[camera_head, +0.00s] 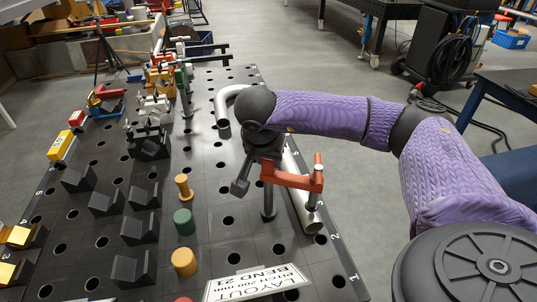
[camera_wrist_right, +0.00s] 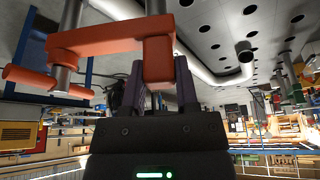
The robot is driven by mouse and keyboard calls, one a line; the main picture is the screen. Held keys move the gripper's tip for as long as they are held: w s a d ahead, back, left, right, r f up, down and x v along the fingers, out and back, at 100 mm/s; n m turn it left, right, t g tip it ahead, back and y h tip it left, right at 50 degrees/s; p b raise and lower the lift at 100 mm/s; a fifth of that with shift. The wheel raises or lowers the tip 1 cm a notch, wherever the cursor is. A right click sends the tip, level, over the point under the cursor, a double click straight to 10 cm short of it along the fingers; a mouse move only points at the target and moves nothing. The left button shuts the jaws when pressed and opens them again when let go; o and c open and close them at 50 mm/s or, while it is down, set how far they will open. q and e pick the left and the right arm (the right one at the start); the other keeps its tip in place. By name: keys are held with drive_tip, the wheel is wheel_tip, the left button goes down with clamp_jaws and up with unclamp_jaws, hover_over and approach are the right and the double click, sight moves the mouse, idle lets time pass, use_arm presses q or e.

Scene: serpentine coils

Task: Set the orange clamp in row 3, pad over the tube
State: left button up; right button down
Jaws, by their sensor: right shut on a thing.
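The orange clamp (camera_head: 291,179) has a dark post (camera_head: 269,203) at its left end and a grey spindle (camera_head: 318,160) at its right end. My right gripper (camera_head: 262,168) is shut on it. In the right wrist view the gripper (camera_wrist_right: 160,85) grips an orange block of the clamp (camera_wrist_right: 105,40). The silver tube (camera_head: 304,203) lies along the right side of the table under the clamp's spindle end. The post stands left of the tube; I cannot tell whether its foot is in a hole. The pad's contact with the tube is unclear. My left gripper is not in view.
The dark perforated table (camera_head: 240,265) has numbers along its right edge. Dark V-blocks (camera_head: 139,226) stand at left. Yellow (camera_head: 184,188), green (camera_head: 184,221) and orange (camera_head: 184,262) round pieces stand between them and the clamp. A white layout sign (camera_head: 257,284) is at the front. Other clamps (camera_head: 180,75) stand far back.

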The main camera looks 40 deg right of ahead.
drive_tip(key=shift+c, duration=2.3)
unclamp_jaws()
drive_tip(key=shift+f, duration=0.15)
drive_tip(key=shift+o, duration=0.9)
